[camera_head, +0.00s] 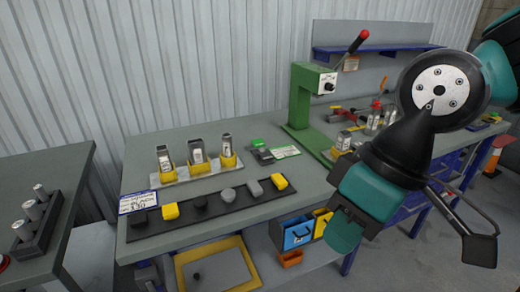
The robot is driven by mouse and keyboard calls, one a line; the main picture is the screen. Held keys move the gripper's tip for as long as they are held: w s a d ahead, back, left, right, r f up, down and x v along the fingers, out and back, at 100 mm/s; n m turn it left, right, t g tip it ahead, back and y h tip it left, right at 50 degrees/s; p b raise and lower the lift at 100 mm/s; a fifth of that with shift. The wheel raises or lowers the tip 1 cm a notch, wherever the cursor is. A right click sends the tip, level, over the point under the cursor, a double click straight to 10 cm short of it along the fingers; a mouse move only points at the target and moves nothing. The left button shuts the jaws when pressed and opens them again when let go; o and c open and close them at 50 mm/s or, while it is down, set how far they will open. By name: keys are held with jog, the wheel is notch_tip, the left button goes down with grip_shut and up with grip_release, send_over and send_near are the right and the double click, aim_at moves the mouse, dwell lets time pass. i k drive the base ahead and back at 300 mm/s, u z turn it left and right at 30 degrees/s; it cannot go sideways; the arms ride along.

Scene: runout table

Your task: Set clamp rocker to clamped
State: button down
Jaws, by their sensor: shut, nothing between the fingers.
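My gripper (344,234) is at the right, in front of the table's front edge and nearer the camera than the unit.
A green press (300,98) with a red-knobbed lever (358,41) stands right of the unit. Yellow holders with metal parts (197,153) stand to its left. A black strip (150,222) with several blocks lies in front. Blue and yellow bins (298,236) hang below the table edge.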

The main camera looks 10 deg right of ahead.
aim_at(258, 144)
jog(key=u, duration=0.5)
jog(key=i, duration=1.15)
jog(key=z, duration=0.7)
